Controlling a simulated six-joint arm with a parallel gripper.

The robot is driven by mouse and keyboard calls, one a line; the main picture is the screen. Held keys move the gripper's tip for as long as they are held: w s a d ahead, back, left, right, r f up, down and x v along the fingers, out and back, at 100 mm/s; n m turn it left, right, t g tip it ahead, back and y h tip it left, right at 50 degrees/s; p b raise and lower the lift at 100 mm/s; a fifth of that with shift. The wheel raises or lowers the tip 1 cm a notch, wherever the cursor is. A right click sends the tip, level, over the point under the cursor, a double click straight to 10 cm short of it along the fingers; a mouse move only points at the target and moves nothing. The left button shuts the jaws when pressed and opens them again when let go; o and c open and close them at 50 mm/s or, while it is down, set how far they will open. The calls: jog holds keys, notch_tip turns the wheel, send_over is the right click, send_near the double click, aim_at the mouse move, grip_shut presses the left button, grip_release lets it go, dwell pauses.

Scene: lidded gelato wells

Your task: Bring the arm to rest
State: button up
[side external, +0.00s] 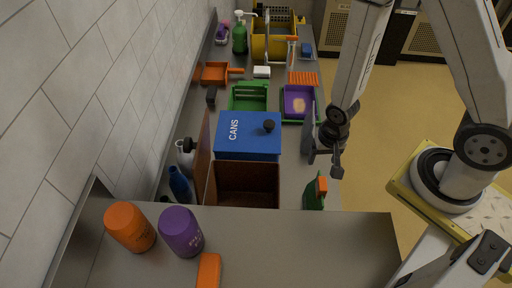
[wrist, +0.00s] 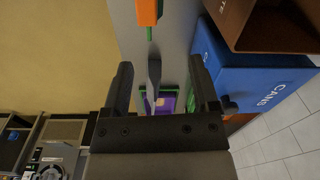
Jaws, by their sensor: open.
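My gripper (side external: 325,150) hangs at the right edge of the long counter, to the right of the blue box marked CANS. In the wrist view the two black fingers (wrist: 160,82) are wide apart, with nothing held between them. Past the fingers, a purple tray (wrist: 162,103) in a green frame shows in the background. In the side view that purple tray (side external: 292,104) lies farther along the counter, with a pale patch in it. The arm comes down from the upper right, and its forearm hides part of the counter's right edge.
The blue CANS box (side external: 232,150) and an open brown bin (side external: 247,178) stand left of my gripper. A green spray bottle (side external: 313,198) with an orange trigger stands nearer. Orange (side external: 130,228) and purple (side external: 181,232) canisters stand in front. Yellow floor (side external: 380,125) is open at right.

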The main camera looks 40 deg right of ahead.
jog(key=w+d+r+n+t, duration=0.1)
jog(key=w+r+n, duration=0.1)
jog(key=r, duration=0.6)
jog(key=w+d+r+n+t, duration=0.1)
jog(key=w+r+n, duration=0.1)
jog(key=r+n, duration=0.3)
notch_tip(320, 180, up, 3)
jog(key=shift+d+f, duration=0.1)
jog(key=shift+d, duration=0.25)
